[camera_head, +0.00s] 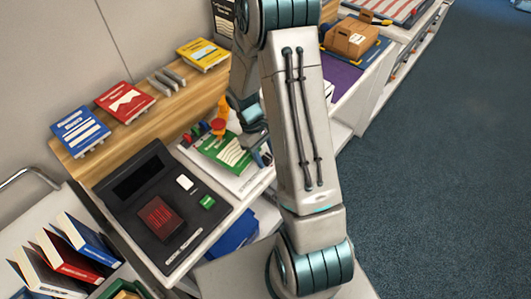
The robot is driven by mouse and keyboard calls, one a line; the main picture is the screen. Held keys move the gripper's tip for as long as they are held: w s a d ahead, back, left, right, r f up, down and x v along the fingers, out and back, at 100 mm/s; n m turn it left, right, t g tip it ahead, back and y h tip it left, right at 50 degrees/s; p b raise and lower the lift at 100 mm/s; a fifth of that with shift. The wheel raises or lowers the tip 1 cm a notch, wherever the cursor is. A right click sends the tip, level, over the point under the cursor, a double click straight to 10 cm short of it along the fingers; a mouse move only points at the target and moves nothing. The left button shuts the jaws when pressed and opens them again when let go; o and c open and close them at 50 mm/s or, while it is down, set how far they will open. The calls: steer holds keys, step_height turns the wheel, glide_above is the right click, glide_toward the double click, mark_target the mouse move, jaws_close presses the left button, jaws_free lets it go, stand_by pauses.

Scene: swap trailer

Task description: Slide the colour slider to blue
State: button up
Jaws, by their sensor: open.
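I cannot pick out a colour slider for certain. A cluster of small coloured pieces, red, orange and blue among them (217,127), stands at the back of the white counter beside a green book or card (224,152). My arm comes up from the bottom, bends at the top and reaches down on the left. My gripper (257,146) is at its lower end, close to the right edge of the green item and partly hidden by my arm. It is open. I see nothing held in it, and cannot tell whether it touches anything.
A black console (133,193) with a dark screen, red-lit pad, white piece and green button lies left. Behind, a wooden ledge (138,127) holds blue, red and yellow books. Books stand at lower left. A cardboard box (351,37) is at upper right. Open floor (440,150) is right.

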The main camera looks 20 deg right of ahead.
jaws_close()
steer(key=shift+w+d+r, duration=0.1)
steer(key=shift+w+d, duration=0.35)
steer(key=shift+d, duration=0.5)
steer(key=shift+w+d+f, duration=0.1)
steer(key=shift+w+d, duration=0.4)
steer(key=shift+d, duration=0.45)
steer(key=shift+w+d+r, duration=0.1)
steer(key=shift+w+d, duration=0.35)
steer(key=shift+d, duration=0.5)
jaws_free()
steer(key=shift+d, duration=0.1)
steer(key=b+v, duration=0.2)
steer(key=v, duration=1.1)
steer(key=shift+r, duration=0.4)
steer(key=shift+w, duration=0.1)
